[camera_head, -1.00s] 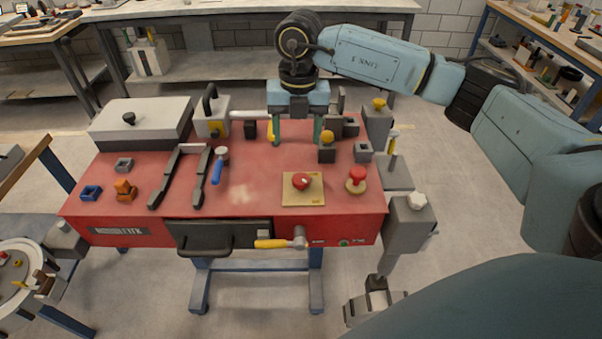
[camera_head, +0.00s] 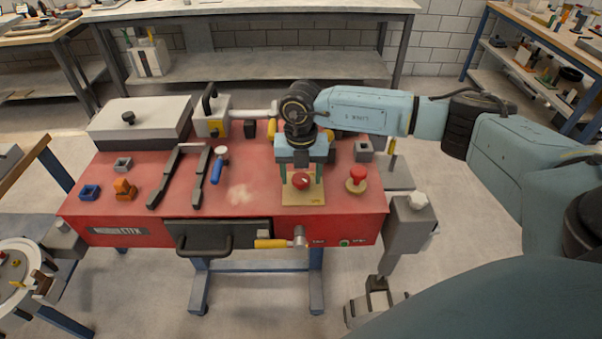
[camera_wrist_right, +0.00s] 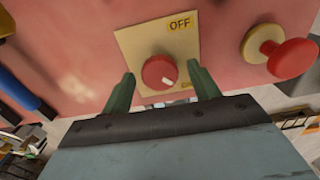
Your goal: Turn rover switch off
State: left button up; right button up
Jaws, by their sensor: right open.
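The rover switch is a round red knob (camera_head: 302,181) with a white pointer mark, on a square tan plate (camera_head: 303,198) on the red bench top. In the right wrist view the knob (camera_wrist_right: 159,72) shows between my fingers, and the plate (camera_wrist_right: 135,42) carries an "OFF" label at its top right edge. The white mark points to the lower right, away from that label. My right gripper (camera_head: 302,178) is open, its two green fingers on either side of the knob with gaps to it. It also shows in the right wrist view (camera_wrist_right: 162,84). My left gripper is not in view.
A red mushroom button (camera_head: 357,175) stands right of the plate. A blue-handled tool (camera_head: 217,170) and a black two-bar rack (camera_head: 200,180) lie to the left. A yellow-handled lever (camera_head: 272,243) is on the front face. The top between the tool and plate is clear.

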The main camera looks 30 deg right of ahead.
jog(key=shift+c, duration=0.4)
jog(key=c, duration=0.9)
